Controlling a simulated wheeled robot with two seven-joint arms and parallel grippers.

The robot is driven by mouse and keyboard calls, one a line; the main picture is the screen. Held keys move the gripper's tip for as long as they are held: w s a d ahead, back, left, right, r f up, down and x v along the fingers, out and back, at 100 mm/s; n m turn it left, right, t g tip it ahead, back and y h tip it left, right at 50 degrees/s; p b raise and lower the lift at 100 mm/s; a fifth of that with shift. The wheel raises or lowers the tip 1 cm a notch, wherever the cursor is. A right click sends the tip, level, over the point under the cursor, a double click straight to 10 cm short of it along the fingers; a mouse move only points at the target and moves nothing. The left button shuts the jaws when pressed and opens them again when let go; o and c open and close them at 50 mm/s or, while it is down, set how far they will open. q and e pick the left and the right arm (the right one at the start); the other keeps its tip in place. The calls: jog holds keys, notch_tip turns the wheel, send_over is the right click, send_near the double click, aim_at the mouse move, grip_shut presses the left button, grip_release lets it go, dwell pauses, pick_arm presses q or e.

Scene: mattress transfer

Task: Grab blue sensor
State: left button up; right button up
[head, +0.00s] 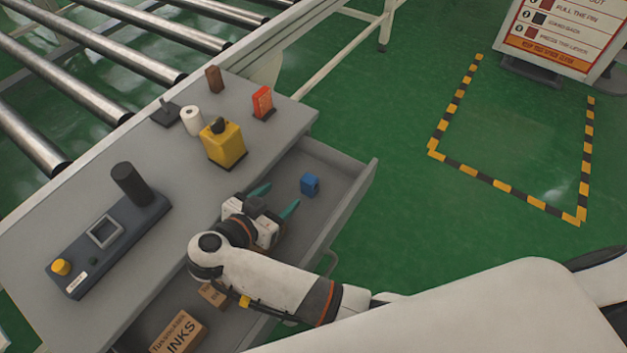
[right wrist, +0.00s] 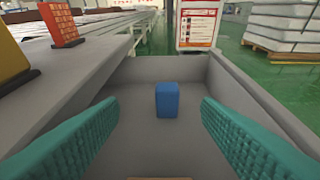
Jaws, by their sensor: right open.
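The blue sensor (head: 310,184) is a small blue block standing in the far end of the open grey drawer (head: 350,190). In the right wrist view the blue sensor (right wrist: 167,100) stands upright on the drawer floor, centred between my fingers and beyond their tips. My right gripper (head: 275,200) is open and empty, with teal fingers, over the drawer and short of the sensor. The fingers also show at both sides of the right wrist view (right wrist: 160,112). My left gripper is not in view.
Cardboard boxes (head: 178,334) lie in the drawer's near part. The drawer walls surround the sensor.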

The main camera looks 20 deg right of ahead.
aim_at(307, 181)
jog(key=shift+d+f, duration=0.2)
jog(key=shift+f, duration=0.05)
jog(key=shift+g, duration=0.3)
jog(key=x, duration=1.1)
jog(key=shift+d+b, duration=0.35)
jog(key=shift+d, duration=0.05)
jog(key=shift+s, duration=0.1)
jog(key=shift+c, duration=0.4)
jog(key=c, duration=1)
